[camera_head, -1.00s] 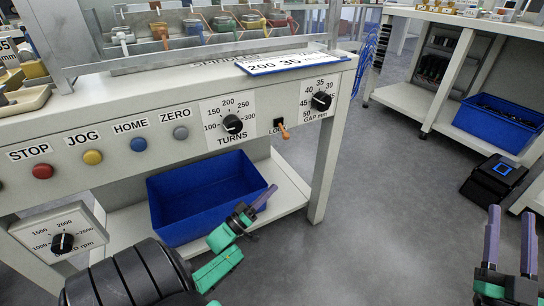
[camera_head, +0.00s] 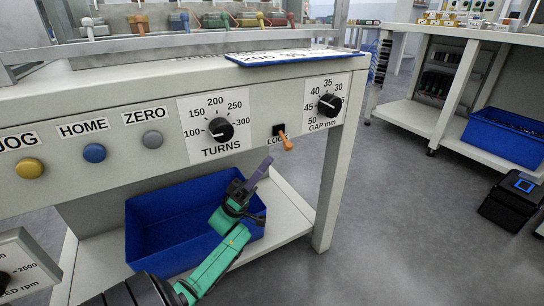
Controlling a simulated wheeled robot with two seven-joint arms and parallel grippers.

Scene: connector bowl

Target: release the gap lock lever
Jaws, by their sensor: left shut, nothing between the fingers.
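My left gripper (camera_head: 262,168) has purple fingers and a green and black body. In the picture its fingertips are just below and left of the lever; they look apart from it. The fingers are shut and hold nothing. My right gripper is out of view.
The TURNS dial (camera_head: 221,129) is left of the lever and the GAP dial (camera_head: 329,104) is right of it. A blue bin (camera_head: 150,225) sits on the lower shelf behind my left arm. A blue-edged sign (camera_head: 295,57) lies on the ledge above.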

